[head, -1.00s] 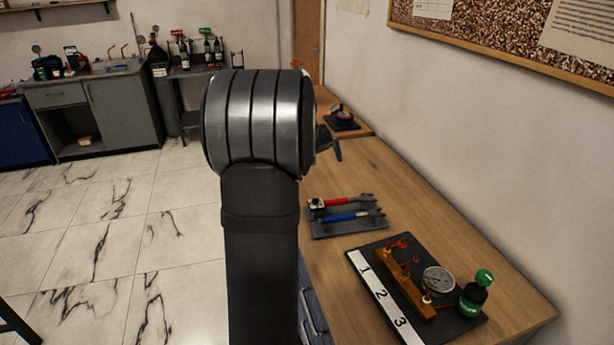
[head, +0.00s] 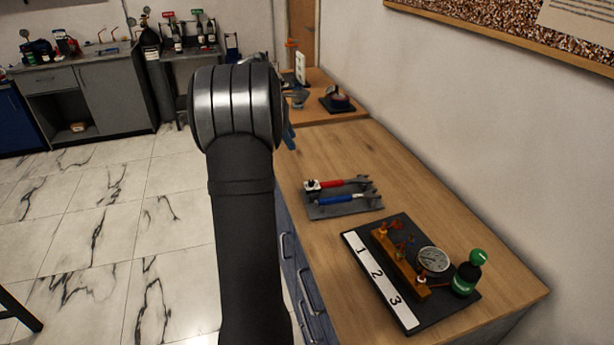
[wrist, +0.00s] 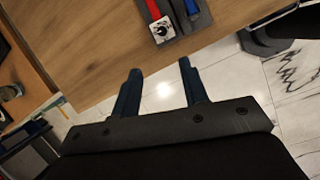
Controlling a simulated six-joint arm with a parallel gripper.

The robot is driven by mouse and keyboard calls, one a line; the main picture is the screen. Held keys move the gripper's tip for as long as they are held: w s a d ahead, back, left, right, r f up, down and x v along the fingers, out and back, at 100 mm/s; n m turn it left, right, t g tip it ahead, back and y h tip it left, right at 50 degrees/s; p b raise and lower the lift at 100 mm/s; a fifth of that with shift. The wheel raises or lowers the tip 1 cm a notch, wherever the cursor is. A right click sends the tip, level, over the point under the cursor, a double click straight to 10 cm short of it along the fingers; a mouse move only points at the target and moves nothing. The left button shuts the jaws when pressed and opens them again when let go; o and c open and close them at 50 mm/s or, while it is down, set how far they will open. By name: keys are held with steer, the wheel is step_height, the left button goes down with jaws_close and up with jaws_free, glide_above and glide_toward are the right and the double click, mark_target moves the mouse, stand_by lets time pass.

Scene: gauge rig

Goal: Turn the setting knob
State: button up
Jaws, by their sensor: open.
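A small white block with a round black knob (head: 312,186) sits at the left end of the tool tray, beside the red-handled tool. It also shows at the top of the wrist view, as a white square with a black knob (wrist: 164,29). My gripper (wrist: 160,68) is open and empty, its two dark blue fingers apart. In the wrist view the fingertips point toward the bench edge, with the knob beyond them and apart from them. In the head view my arm hides most of the gripper; only a bluish finger shows at its right.
A grey tray (head: 345,208) holds a red-handled tool (head: 330,184) and a blue-handled tool (head: 345,200). Nearer, a black board (head: 408,318) marked 1, 2, 3 carries small valves, a round gauge (head: 432,260) and a green bottle (head: 466,275). The wooden bench (head: 370,150) is clear behind the tray.

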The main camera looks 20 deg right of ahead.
mark_target(311, 182)
steer(key=d+f, duration=0.2)
steer(key=f, duration=0.3)
steer(key=d+f+n, duration=0.1)
steer(key=f, duration=0.4)
steer(key=d+f+n, duration=0.1)
steer(key=d+f, duration=0.1)
steer(key=f, duration=0.3)
steer(key=shift+d+f, duration=0.3)
steer(key=shift+f, duration=0.1)
jaws_close()
